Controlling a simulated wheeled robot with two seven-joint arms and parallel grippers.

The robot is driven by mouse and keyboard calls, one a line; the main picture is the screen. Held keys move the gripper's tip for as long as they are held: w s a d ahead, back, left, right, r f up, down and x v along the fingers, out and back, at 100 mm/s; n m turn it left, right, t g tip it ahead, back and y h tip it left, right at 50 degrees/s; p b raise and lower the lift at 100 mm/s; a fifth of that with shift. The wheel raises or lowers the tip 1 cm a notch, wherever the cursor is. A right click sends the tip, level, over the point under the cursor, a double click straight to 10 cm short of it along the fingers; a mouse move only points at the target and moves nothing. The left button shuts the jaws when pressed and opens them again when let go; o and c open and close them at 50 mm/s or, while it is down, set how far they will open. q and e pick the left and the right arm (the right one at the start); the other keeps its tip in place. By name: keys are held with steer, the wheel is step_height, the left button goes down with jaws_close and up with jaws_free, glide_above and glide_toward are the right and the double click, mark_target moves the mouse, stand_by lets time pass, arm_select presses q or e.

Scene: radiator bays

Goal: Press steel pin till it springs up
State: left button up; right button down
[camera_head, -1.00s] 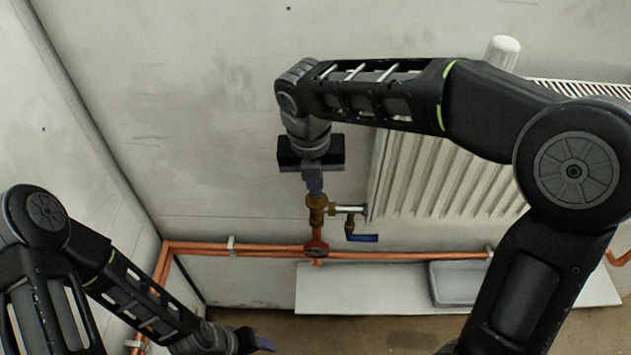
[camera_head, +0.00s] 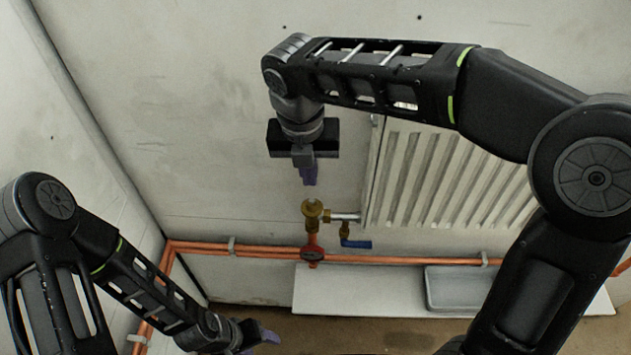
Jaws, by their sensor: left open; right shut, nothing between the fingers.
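A brass valve body (camera_head: 313,211) stands on a copper pipe at the left edge of the white radiator. The steel pin on its top is too small to make out. My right gripper (camera_head: 308,178) points down just above the valve, shut and empty, with a small gap between its fingertips and the brass top. My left gripper (camera_head: 262,336) is low at the bottom left, open and well away from the valve.
The radiator (camera_head: 440,180) hangs right of the valve. Copper pipes (camera_head: 260,249) run along the wall. A grey tray (camera_head: 455,290) lies on a white board (camera_head: 360,295).

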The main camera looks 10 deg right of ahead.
step_height(320, 180, up, 6)
steer(key=a, duration=0.1)
steer(key=shift+s+r, duration=0.15)
steer(key=shift+s, duration=0.1)
stand_by(0.9)
